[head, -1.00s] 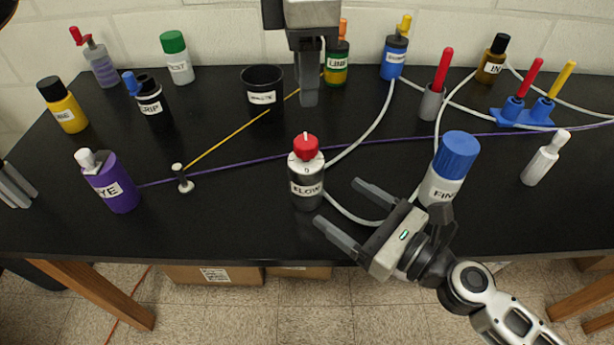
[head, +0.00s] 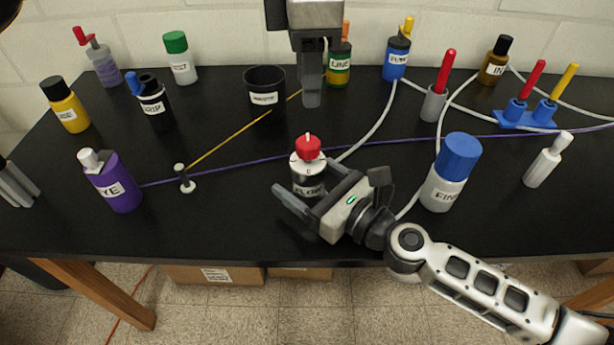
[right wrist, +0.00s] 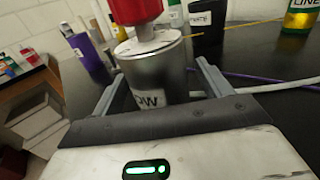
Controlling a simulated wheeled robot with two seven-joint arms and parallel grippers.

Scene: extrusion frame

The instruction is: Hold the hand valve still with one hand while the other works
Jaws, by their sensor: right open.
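The hand valve (head: 309,165) is a grey and white cylinder with a red knob and a FLOW label, standing upright on the black table. In the right wrist view its body (right wrist: 153,72) fills the space ahead of the jaws. My right gripper (head: 306,178) is open at the valve's near side, with one finger to each side of its lower body. In the head view the gripper hides the valve's base. Whether either finger touches it is unclear. My left gripper (head: 312,92) points down behind the valve, apart from it; its fingers overlap in this view.
A blue-capped white bottle (head: 450,175) stands right of my right gripper. A black cup (head: 265,90) and a small post (head: 184,180) with a yellow cord are to the left. A white tube (head: 375,125) and a purple cord run behind the valve.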

